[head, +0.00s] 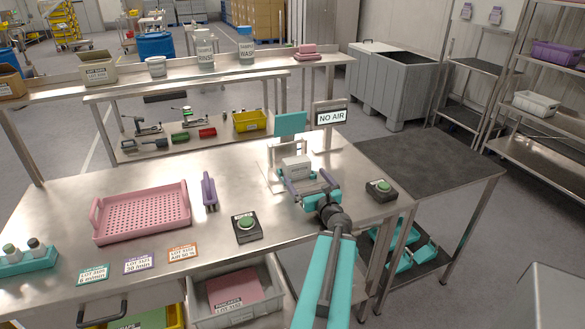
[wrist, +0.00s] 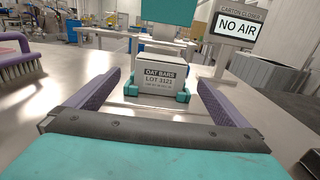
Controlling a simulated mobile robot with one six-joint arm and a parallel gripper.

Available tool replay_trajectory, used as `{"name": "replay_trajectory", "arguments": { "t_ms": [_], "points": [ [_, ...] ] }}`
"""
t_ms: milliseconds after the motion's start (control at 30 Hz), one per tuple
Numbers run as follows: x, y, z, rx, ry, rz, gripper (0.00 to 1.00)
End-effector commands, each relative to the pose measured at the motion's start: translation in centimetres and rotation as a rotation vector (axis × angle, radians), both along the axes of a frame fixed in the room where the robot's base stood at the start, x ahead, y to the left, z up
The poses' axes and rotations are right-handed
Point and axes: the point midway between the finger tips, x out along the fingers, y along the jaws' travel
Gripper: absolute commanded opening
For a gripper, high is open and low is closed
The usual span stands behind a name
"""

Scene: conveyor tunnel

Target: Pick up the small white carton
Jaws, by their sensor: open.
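The small white carton (head: 295,166) sits upright on the steel table at the carton clamp. In the wrist view the carton (wrist: 158,66) is straight ahead, its label reading "OAT BARS LOT 3121". Teal clamp blocks (wrist: 184,97) sit at its lower corners, and a teal plate (wrist: 165,10) is above and behind it. My gripper (head: 309,186) is open in front of the carton. In the wrist view the gripper's purple fingers (wrist: 157,84) are spread to either side, with nothing held between them. The carton's back and base are partly hidden.
A "NO AIR" sign (head: 331,117) stands behind right of the clamp. A green-button box (head: 246,227) lies left of my arm and another (head: 381,189) lies right. A purple brush (head: 209,191) and a pink tray (head: 142,213) are left. Bare table lies between brush and clamp.

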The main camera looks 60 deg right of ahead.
Motion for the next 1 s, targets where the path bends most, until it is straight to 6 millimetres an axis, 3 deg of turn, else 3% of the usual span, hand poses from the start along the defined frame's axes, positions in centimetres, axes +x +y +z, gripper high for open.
{"name": "replay_trajectory", "arguments": {
  "t_ms": [467, 1000],
  "points": [
    [0.3, -0.3, -0.2, 0.000, 0.000, 0.000, 1.00],
    [2.7, -2.1, 0.0, -0.001, -0.001, 0.000, 1.00]
  ]
}}
